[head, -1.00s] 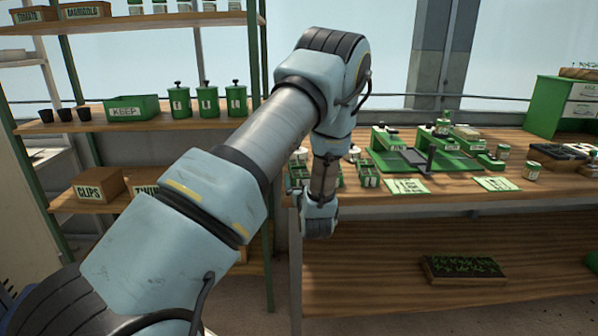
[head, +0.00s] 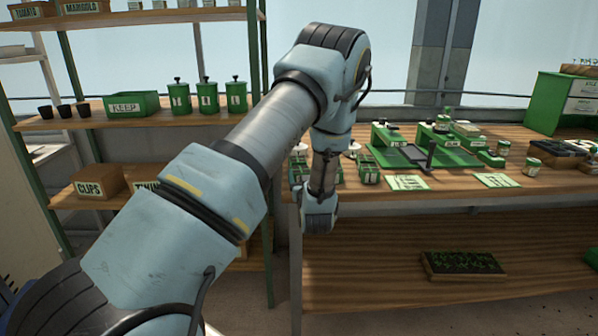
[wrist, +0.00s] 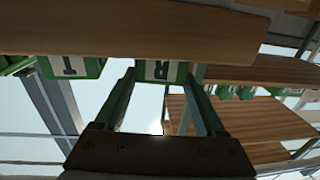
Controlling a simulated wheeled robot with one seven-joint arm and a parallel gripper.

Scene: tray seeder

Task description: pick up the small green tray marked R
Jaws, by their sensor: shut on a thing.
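The small green tray marked R (wrist: 148,70) shows upside down in the wrist view, its white label facing me. My gripper (wrist: 162,74) has a finger on each side of it and is shut on it. I cannot tell whether its base is clear of the bench. A second small green tray, marked T (wrist: 72,67), stands beside it. In the head view my wrist covers my gripper and the R tray; a small green tray (head: 369,173) shows just right of my arm on the bench.
The wooden bench (head: 450,192) holds green seeder machines (head: 400,152), label cards (head: 408,182) and a tin (head: 532,168). A seedling tray (head: 463,264) lies on the lower shelf. A shelf rack with green canisters (head: 207,98) and a KEEP box (head: 131,104) stands left.

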